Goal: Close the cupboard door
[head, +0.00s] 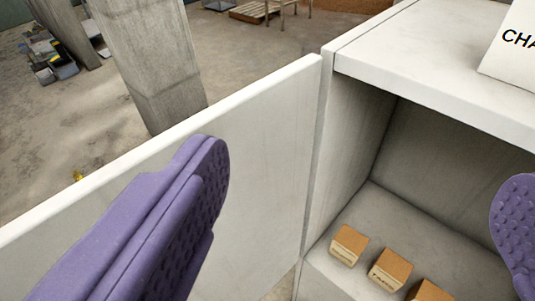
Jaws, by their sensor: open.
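The white cupboard (352,110) stands at the right, with its inside in view. Its white door (262,150) is swung wide open to the left, hinged at the cupboard's left front edge. My gripper (365,215) is open, with its two purple textured fingers far apart. The left finger is in front of the inner face of the door and hides part of it. I cannot tell whether it touches the door. The right finger is in front of the cupboard opening at the right edge of the view. Nothing is between the fingers up close.
Small brown-topped boxes (390,269) stand in a row on the cupboard floor. A white sign (512,48) with black letters stands on the cupboard top. A concrete pillar (150,60) rises behind the door. A wooden pallet (254,11) lies far back.

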